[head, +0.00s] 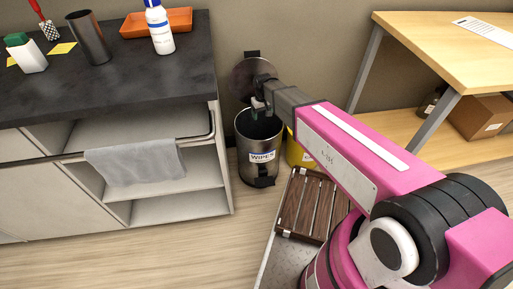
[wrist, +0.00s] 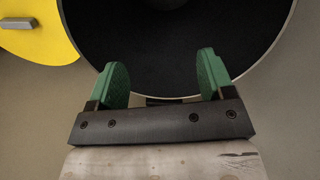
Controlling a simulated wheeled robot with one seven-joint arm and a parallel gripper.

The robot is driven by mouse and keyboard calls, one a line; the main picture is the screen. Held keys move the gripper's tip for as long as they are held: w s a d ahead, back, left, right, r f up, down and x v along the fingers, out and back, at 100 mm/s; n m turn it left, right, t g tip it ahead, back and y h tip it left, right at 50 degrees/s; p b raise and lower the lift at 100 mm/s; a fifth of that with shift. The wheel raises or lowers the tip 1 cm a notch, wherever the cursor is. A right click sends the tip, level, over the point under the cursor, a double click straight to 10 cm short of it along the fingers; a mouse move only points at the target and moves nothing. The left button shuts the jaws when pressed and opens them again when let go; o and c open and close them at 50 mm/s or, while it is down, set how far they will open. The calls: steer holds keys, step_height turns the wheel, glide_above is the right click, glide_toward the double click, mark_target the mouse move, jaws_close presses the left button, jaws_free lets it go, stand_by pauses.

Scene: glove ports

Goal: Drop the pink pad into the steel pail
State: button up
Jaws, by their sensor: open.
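The steel pail (head: 246,150) stands on the floor right of the dark-topped counter, with a label reading WIPES. Its round lid (head: 248,78) is raised against the wall. My gripper (head: 259,106) is over the pail's mouth. In the wrist view my gripper (wrist: 161,82) is open, its two green fingertips apart with nothing between them. Beyond them is the pail's dark inside (wrist: 170,45). I do not see the pink pad in either view; the pail's bottom is too dark to make out.
A yellow bin (head: 297,153) stands close right of the pail, partly behind my arm. A brown slatted rack (head: 303,205) is in front of it. The counter (head: 120,75) holds a white bottle (head: 160,30) and orange tray (head: 180,19). A wooden table (head: 450,50) stands at right.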

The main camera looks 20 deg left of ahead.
step_height(320, 180, up, 8)
stand_by(0.4)
steer(key=shift+d, duration=0.15)
